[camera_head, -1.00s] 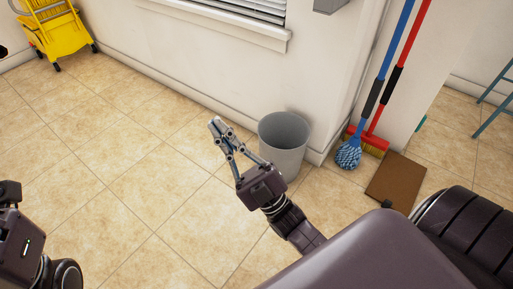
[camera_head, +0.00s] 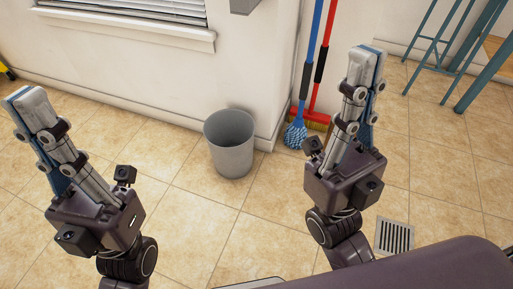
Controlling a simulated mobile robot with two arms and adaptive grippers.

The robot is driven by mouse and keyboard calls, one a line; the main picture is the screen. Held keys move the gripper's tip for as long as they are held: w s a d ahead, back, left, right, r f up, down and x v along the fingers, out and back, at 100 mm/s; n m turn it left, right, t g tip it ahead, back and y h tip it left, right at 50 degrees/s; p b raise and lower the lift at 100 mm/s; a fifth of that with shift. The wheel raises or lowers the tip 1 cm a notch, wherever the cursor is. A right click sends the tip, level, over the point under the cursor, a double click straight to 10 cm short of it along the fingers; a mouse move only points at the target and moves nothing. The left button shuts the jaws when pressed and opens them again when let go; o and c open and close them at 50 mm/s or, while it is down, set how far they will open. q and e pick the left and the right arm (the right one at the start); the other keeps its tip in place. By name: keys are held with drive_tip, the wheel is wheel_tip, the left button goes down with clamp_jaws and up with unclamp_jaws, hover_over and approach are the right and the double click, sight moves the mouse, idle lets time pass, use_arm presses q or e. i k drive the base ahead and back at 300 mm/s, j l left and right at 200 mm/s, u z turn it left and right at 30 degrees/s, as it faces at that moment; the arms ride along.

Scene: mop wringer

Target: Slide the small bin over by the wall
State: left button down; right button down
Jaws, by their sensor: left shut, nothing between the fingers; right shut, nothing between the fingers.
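The small bin (camera_head: 231,158) is a grey, round, open-topped bucket. It stands upright on the tiled floor in the middle of the head view, close to the wall and near its corner. My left gripper (camera_head: 28,102) is at the left, shut and empty, raised in front of the floor and apart from the bin. My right gripper (camera_head: 366,64) is at the right, shut and empty, pointing up the picture, also apart from the bin. The bin stands between the two grippers, farther back. Nothing hides it.
A blue mop (camera_head: 296,135) and a red broom (camera_head: 317,118) lean at the wall corner right of the bin. A floor drain grate (camera_head: 394,237) lies at lower right. A blue-green stool (camera_head: 432,45) stands at upper right. The tiles (camera_head: 200,225) before the bin are clear.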

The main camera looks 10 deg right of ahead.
sight(229, 133)
drive_tip(key=i+j+z, duration=0.2)
drive_tip(key=j+z, duration=0.2)
drive_tip(key=j, duration=0.15)
drive_tip(key=i+j+z, duration=0.15)
drive_tip(key=j+z, duration=0.25)
drive_tip(key=j, duration=0.15)
drive_tip(key=j+z, duration=0.45)
drive_tip(key=j, duration=0.15)
drive_tip(key=j+z, duration=0.4)
drive_tip(key=j, duration=0.25)
